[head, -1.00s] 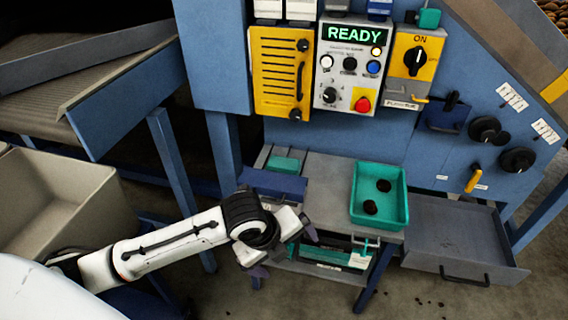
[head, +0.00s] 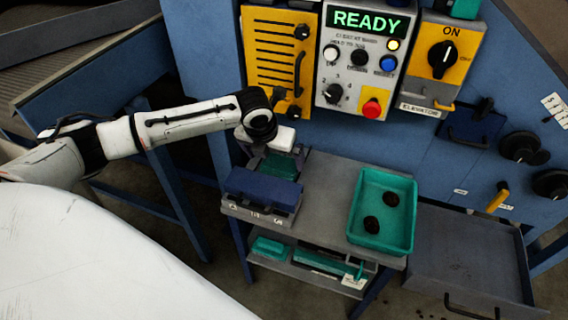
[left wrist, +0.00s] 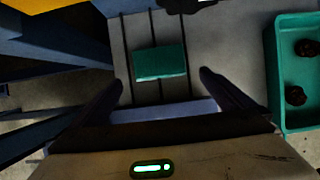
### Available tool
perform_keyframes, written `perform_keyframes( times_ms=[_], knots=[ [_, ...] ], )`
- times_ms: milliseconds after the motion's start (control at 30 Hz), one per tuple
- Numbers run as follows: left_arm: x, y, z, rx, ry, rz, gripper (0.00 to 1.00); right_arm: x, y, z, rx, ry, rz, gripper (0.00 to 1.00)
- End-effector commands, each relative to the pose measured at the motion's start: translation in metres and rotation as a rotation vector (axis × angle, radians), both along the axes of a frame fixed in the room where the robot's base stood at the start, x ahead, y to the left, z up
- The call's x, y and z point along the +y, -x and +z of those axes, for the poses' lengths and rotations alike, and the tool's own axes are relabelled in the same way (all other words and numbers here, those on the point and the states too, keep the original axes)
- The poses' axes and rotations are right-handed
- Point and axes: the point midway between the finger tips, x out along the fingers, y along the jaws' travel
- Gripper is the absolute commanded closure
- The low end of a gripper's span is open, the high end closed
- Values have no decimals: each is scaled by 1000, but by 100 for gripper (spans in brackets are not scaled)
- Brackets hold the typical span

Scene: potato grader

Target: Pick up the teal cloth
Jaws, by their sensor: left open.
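A folded teal cloth (left wrist: 160,62) lies on the grey bench top, across dark slots, in the left wrist view. In the head view the cloth (head: 281,166) shows just below my left gripper (head: 273,153), partly covered by it. My left gripper is open and empty. In the wrist view its fingertips (left wrist: 160,88) stand either side of the cloth's near side, with clear gaps; I see no contact. My right gripper is not in view.
A dark blue block (head: 262,188) sits at the bench's front left. A teal tray (head: 408,215) with two dark lumps stands at the right. The control panel (head: 359,65) rises behind. An open grey drawer (head: 465,260) juts out right. A lower shelf (head: 300,270) holds teal items.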

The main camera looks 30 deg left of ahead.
Motion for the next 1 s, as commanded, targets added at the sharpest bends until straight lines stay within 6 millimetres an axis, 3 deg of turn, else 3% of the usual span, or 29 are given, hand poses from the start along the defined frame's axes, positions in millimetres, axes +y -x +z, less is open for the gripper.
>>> perform_keyframes(
  times_ms=[500, 833, 1000],
  knots=[
    [6, -21, -58, -1, 0, 1, 0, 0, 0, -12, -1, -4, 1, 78],
    [7, -24, -65, -3, -1, -1, 0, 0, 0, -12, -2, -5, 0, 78],
    [7, -24, -65, -2, 0, 0, 27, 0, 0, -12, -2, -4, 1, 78]
  ],
)
